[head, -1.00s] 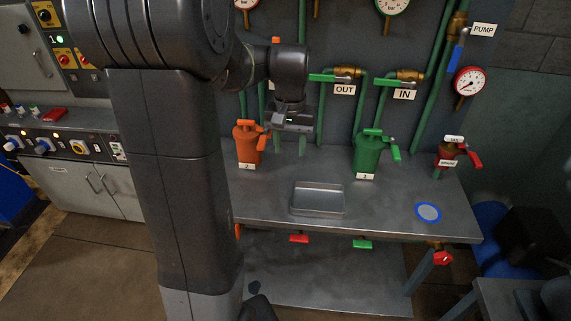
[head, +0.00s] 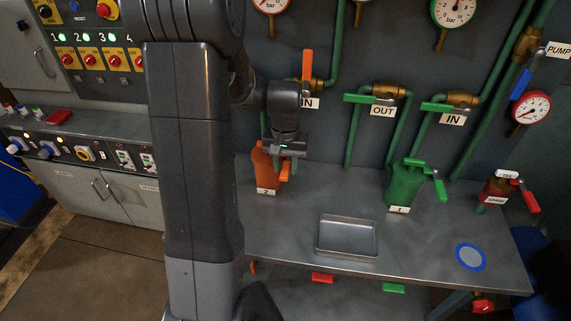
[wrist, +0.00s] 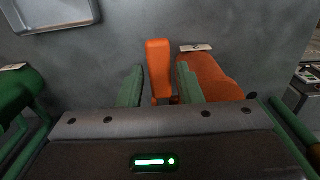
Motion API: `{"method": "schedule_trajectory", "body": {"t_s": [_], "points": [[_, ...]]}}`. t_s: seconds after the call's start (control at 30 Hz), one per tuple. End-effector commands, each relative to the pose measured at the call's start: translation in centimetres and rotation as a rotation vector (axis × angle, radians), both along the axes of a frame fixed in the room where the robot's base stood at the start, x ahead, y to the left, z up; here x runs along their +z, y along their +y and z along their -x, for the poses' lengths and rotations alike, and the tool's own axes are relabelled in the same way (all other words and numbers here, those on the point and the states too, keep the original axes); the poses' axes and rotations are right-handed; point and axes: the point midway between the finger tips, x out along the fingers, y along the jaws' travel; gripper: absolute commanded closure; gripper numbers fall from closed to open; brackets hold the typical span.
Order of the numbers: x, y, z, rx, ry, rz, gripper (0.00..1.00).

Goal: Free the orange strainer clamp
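The orange strainer (head: 265,172), labelled 2, stands upright at the left end of the metal bench. Its orange clamp lever (head: 285,172) is on its right side, partly hidden by my gripper in the head view. My gripper (head: 287,157) is above and beside the strainer, pointing down. In the wrist view, my gripper (wrist: 160,85) is open, with its two green fingers apart. The lever (wrist: 158,62) stands in line with the gap between them; I cannot tell whether they touch it. The orange body (wrist: 208,78) shows behind the right finger.
An empty metal tray (head: 347,253) lies at the bench's front middle. A green strainer (head: 404,186), labelled 1, and a red spare one (head: 496,190) stand to the right. A blue-ringed disc (head: 470,257) lies at front right. Pipes and valve handles line the wall behind.

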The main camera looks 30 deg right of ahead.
Motion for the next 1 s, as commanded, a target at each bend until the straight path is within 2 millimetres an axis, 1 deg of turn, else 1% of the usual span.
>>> {"method": "schedule_trajectory", "body": {"t_s": [0.03,0.13,0.17,0.4,0.57,0.77,1.0], "points": [[0.0,0.0,0.0,0.0,0.0,0.0,0.78],[0.0,0.0,0.0,0.0,0.0,0.0,0.98],[0.0,0.0,0.0,0.0,0.0,0.0,1.0],[0.0,0.0,0.0,0.006,0.0,0.0,1.0],[0.0,-0.3,0.2,0.042,0.0,0.0,1.0],[0.0,-1.0,0.7,0.152,0.0,0.0,1.0],[0.0,-2.5,1.4,0.362,-0.001,0.002,1.0]]}}
